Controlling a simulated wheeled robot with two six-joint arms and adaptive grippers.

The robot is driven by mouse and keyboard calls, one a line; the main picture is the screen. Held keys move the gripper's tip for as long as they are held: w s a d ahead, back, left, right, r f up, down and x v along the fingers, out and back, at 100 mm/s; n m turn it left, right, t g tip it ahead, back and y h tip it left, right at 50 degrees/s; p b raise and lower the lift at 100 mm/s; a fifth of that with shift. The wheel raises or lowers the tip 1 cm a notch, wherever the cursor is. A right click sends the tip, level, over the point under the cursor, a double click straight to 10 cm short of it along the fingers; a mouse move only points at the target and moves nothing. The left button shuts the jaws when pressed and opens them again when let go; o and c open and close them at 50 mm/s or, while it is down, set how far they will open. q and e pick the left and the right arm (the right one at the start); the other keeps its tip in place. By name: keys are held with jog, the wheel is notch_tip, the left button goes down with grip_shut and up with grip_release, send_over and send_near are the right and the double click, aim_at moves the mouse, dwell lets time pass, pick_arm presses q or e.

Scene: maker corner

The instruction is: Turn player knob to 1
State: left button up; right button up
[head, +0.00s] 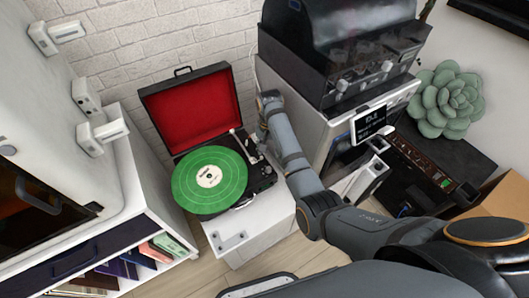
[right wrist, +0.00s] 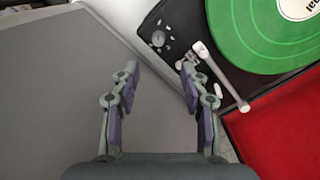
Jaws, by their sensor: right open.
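The record player (head: 262,182) is an open black case with a red-lined lid (head: 190,108) and a green record (head: 209,176). Its small round player knob (right wrist: 158,38) shows on the black corner panel in the right wrist view, with a few small controls around it. A white tonearm (right wrist: 218,72) lies right of it. My right gripper (right wrist: 159,70) is open and empty, its fingertips short of the knob and apart from it. In the head view my right gripper (head: 261,138) is at the player's right side, partly hidden by my arm. My left gripper is out of view.
The player stands on a white cabinet (head: 250,232). A white shelf unit (head: 125,165) with books is at left. A dark-hooded machine (head: 340,50) stands behind right, close to my right arm. A brick wall (head: 140,40) is behind.

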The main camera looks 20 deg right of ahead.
aim_at(268, 168)
jog(key=f, duration=0.3)
jog(key=f+b, duration=0.1)
jog(key=f, duration=0.3)
jog(key=f+b, duration=0.1)
jog(key=f, duration=0.2)
jog(key=shift+s+f, duration=0.15)
jog(key=shift+s, duration=0.2)
grip_shut()
